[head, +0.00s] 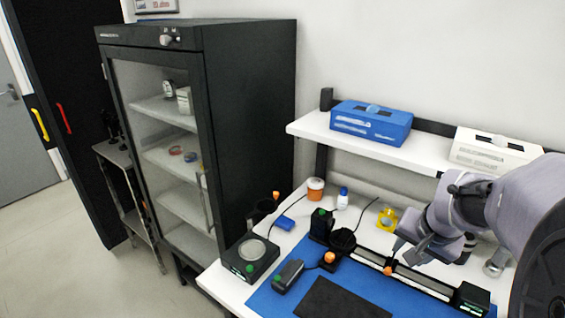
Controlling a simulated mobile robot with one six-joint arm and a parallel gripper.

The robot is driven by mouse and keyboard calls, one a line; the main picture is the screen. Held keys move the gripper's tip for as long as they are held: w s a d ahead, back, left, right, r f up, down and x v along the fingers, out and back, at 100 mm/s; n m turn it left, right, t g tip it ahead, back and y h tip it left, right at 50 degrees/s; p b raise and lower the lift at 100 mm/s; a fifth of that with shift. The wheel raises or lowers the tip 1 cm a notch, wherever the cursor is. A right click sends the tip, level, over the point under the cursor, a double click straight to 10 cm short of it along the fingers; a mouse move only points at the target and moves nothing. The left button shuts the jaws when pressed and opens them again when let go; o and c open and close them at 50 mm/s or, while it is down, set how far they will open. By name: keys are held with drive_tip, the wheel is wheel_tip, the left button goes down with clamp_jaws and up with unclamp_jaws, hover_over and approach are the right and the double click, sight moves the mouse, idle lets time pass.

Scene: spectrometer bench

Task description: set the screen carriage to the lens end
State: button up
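A black optical rail (425,282) runs across the blue mat, from a dark upright unit at its left to a black box at its right. A round black lens-like mount (342,240) stands near its left end. An orange knob (388,270) sits about midway along the rail, probably on a carriage; the screen itself is not clearly visible. Another orange knob (329,257) is at the left, below the round mount. My gripper (405,254) hangs just above and beside the midway knob, angled down to the left. Its finger opening is too small to judge, and contact is unclear.
The blue mat (262,298) holds a black pad (340,300) and a black handheld device (288,276). A round-topped instrument (251,258) stands left. A yellow part (387,219) is behind the rail. A shelf (305,127) overhangs the back; a glass-door cabinet (250,130) stands left.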

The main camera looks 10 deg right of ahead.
sight(389, 270)
drive_tip(key=b+x, duration=0.5)
drive_tip(key=x, duration=1.1)
drive_tip(key=shift+a+b, duration=0.1)
drive_tip(key=shift+b, duration=0.3)
clamp_jaws()
